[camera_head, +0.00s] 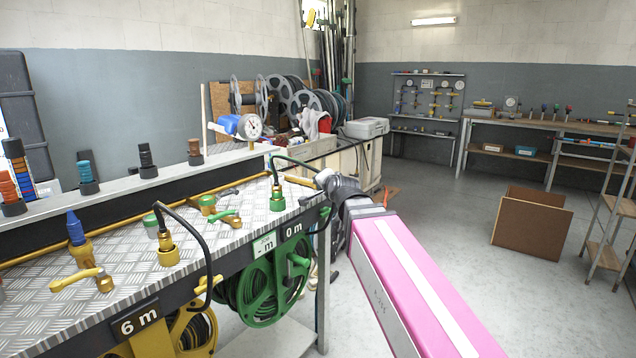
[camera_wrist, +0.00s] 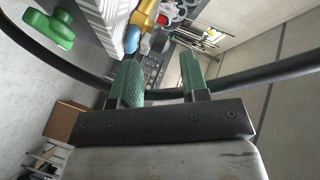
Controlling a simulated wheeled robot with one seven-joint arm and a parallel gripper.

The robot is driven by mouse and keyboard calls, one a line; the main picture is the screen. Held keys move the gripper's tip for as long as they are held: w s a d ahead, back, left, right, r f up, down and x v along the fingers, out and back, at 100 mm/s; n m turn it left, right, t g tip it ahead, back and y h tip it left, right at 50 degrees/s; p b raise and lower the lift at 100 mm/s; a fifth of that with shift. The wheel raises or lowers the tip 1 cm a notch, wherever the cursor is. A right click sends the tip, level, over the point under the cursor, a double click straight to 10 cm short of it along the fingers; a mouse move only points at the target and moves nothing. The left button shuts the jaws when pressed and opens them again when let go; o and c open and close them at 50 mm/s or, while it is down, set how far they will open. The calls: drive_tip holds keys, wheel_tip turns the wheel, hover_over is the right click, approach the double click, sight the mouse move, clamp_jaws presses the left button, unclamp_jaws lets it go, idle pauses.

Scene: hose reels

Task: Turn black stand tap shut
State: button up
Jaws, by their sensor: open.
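My gripper (camera_head: 326,180) is at the right end of the checker-plate bench in the head view, at the end of my pink arm. In the wrist view my gripper (camera_wrist: 165,80) has two green-padded fingers standing apart, with no object clearly held between them. A black hose runs across behind the fingers. I cannot pick out a tap that clearly belongs to a black stand. A yellow tap lever (camera_head: 299,180) lies just left of my gripper. A green-handled tap (camera_head: 225,217) and a yellow-handled tap (camera_head: 92,281) stand farther left. A green handle (camera_wrist: 52,28) shows at the wrist view's upper left.
A green hose reel (camera_head: 262,290) and a yellow reel (camera_head: 198,330) hang under the bench. A black hose (camera_head: 208,255) arches over its front edge. A pressure gauge (camera_head: 250,127) stands behind. A brown board box (camera_head: 532,218) sits on the open floor at right.

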drive_tip(key=v, duration=0.4)
drive_tip(key=shift+s, duration=0.1)
